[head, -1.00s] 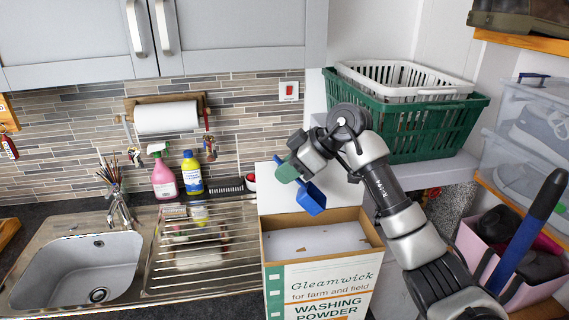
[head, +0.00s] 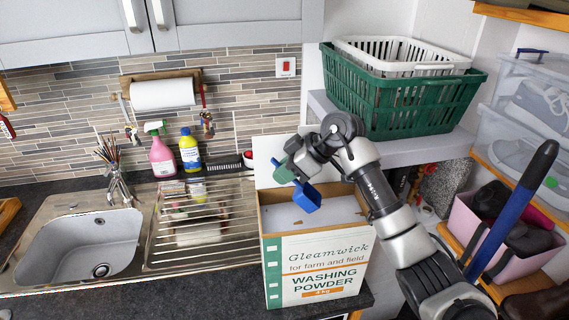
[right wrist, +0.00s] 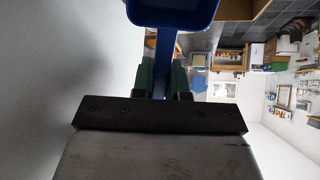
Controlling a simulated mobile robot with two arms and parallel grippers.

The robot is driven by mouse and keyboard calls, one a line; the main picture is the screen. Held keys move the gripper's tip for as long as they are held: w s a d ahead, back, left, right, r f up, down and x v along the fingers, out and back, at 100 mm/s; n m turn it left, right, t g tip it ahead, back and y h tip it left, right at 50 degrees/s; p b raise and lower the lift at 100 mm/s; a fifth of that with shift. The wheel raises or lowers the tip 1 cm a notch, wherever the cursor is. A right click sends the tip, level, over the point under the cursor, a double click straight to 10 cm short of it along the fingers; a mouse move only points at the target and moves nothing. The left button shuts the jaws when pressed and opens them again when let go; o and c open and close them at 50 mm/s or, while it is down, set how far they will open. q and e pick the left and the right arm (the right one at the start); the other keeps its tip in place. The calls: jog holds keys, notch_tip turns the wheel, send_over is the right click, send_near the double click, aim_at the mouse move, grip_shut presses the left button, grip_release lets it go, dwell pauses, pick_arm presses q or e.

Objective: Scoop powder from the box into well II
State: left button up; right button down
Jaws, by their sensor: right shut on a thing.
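The open washing powder box (head: 318,268) stands on the counter, with pale powder (head: 330,212) inside. My right gripper (head: 285,172) is above the box's left side, shut on the handle of a blue scoop (head: 306,197). The scoop hangs at the box opening, in front of the powder; I cannot tell whether it touches it or holds any. In the right wrist view the scoop (right wrist: 172,12) shows at the top, its handle (right wrist: 165,60) between the green fingers. Well II is not identifiable here. My left gripper is not in view.
A steel sink (head: 80,250) and ribbed drainer (head: 205,230) lie left of the box. A pink spray bottle (head: 162,155) and yellow bottle (head: 190,152) stand behind. A green basket (head: 400,105) sits on the ledge at right, above a pink tub (head: 510,235).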

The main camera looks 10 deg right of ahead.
aim_at(311, 187)
jog(key=shift+s+d+f, duration=0.35)
jog(key=shift+d+f, duration=0.2)
jog(key=shift+d, duration=0.4)
jog(key=shift+s+d+f, duration=0.4)
jog(key=shift+d+f, duration=0.2)
jog(key=shift+d, duration=0.35)
jog(key=shift+s+d+f, duration=0.35)
jog(key=shift+d+f, duration=0.2)
jog(key=shift+d, duration=0.4)
jog(key=shift+a+r, duration=0.1)
jog(key=shift+r, duration=2.3)
jog(key=a+h, duration=0.1)
jog(key=w+a+r+g+h, duration=0.1)
jog(key=h, duration=0.1)
jog(key=a+r+g+h, duration=0.1)
jog(key=a+h, duration=0.1)
jog(key=shift+w, duration=0.3)
jog(key=shift+w+a+r+h, duration=0.15)
jog(key=shift+a+h, duration=0.3)
jog(key=shift+h, duration=0.25)
